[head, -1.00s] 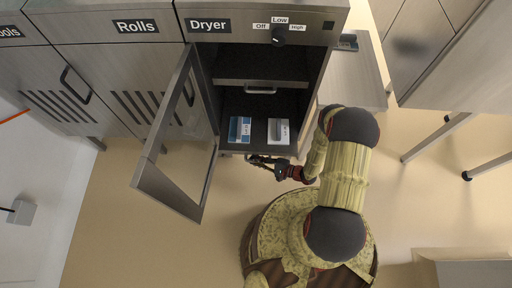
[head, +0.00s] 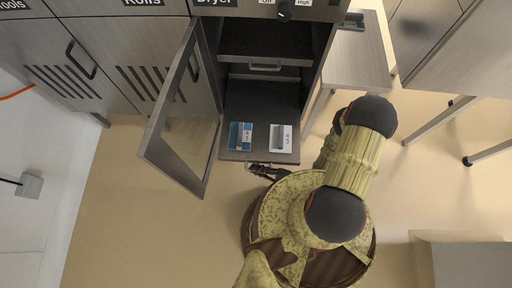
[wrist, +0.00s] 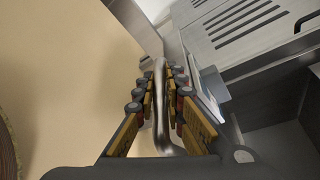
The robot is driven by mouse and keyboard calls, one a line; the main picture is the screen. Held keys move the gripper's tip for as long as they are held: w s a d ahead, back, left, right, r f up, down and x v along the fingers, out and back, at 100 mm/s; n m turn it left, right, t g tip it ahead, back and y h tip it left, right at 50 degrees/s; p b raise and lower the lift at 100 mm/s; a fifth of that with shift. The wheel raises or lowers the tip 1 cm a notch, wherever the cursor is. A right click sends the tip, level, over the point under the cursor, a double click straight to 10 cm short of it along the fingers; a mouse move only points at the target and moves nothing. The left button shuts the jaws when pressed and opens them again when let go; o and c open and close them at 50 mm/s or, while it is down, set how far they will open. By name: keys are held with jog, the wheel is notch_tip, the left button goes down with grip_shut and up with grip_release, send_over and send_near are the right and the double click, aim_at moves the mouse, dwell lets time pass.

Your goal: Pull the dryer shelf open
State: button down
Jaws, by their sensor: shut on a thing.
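The dryer (head: 258,38) stands open, its glass-panelled door (head: 182,120) swung out to the left. The lower dryer shelf (head: 262,102) sticks out past the cabinet front. A blue-and-white pack (head: 240,136) and a white-and-grey pack (head: 281,138) lie side by side on it near its front edge. My gripper (head: 262,170) is at the shelf's front edge, partly hidden under it. In the wrist view its fingers (wrist: 161,90) are shut on the metal shelf handle (wrist: 161,125), one on each side of the bar.
An upper shelf with a handle (head: 265,67) sits inside the dryer. The open door stands close to the shelf's left. A side table (head: 352,65) stands at the right, and a grey box (head: 468,264) at the lower right. Bare floor (head: 130,210) lies at the lower left.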

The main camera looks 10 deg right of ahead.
jog(key=c, duration=1.8)
grip_release()
jog(key=shift+c, duration=0.2)
jog(key=shift+d, duration=0.15)
jog(key=v, duration=0.7)
jog(key=shift+s+d, duration=0.2)
jog(key=shift+s, duration=0.15)
